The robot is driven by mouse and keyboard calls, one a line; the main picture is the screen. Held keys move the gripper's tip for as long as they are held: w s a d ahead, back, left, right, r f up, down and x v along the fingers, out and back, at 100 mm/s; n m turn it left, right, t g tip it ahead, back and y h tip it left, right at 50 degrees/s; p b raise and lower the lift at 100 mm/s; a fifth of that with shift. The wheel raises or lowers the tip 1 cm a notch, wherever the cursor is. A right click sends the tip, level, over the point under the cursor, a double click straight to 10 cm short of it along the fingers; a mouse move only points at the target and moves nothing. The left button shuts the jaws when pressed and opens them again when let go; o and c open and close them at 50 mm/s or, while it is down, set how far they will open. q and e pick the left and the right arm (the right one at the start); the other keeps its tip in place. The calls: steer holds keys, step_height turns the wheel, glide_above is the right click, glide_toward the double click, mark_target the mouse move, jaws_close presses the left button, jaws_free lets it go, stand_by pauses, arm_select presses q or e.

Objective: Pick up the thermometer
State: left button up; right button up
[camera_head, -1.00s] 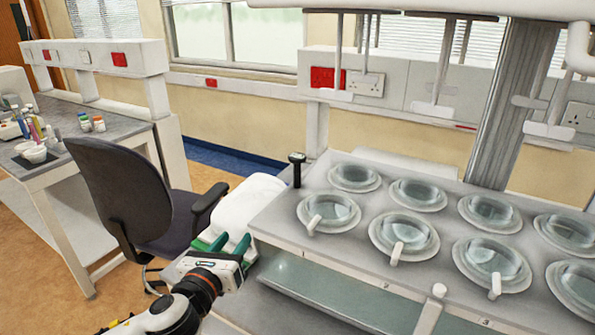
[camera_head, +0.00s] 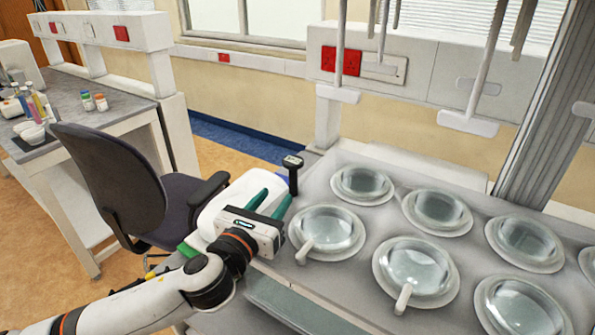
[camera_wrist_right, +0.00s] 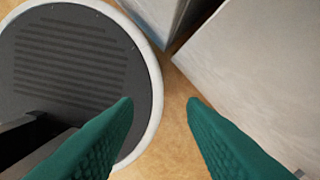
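The thermometer (camera_head: 293,164) is a small black upright device with a short stem and a wider head. It stands at the back left corner of the grey bench with the round glass-covered baths. My left gripper (camera_head: 272,200) has green fingers spread apart, with nothing seen between them. Its fingertips are just in front of the thermometer, whose lower stem is close to the right finger; I cannot tell whether they touch. My right gripper (camera_wrist_right: 160,101) shows only in the right wrist view. Its green fingers are apart and empty above the floor.
The bench (camera_head: 390,237) carries several round baths, one (camera_head: 326,232) close right of my left gripper. Rods hang above it. An office chair (camera_head: 120,185) stands left of my arm. A side table (camera_head: 85,118) holds bottles and bowls.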

mark_target(291, 175)
arm_select(q)
steer(key=p+x, duration=0.1)
steer(key=x, duration=0.3)
steer(key=shift+r, duration=0.2)
steer(key=shift+w+d+f, duration=0.1)
steer(key=shift+w+d, duration=0.15)
steer(key=shift+w, duration=0.25)
steer(key=p+x, duration=0.2)
steer(key=x, duration=0.2)
steer(key=shift+a, duration=0.15)
steer(key=shift+w+d, duration=0.25)
steer(key=shift+w, duration=0.25)
jaws_close()
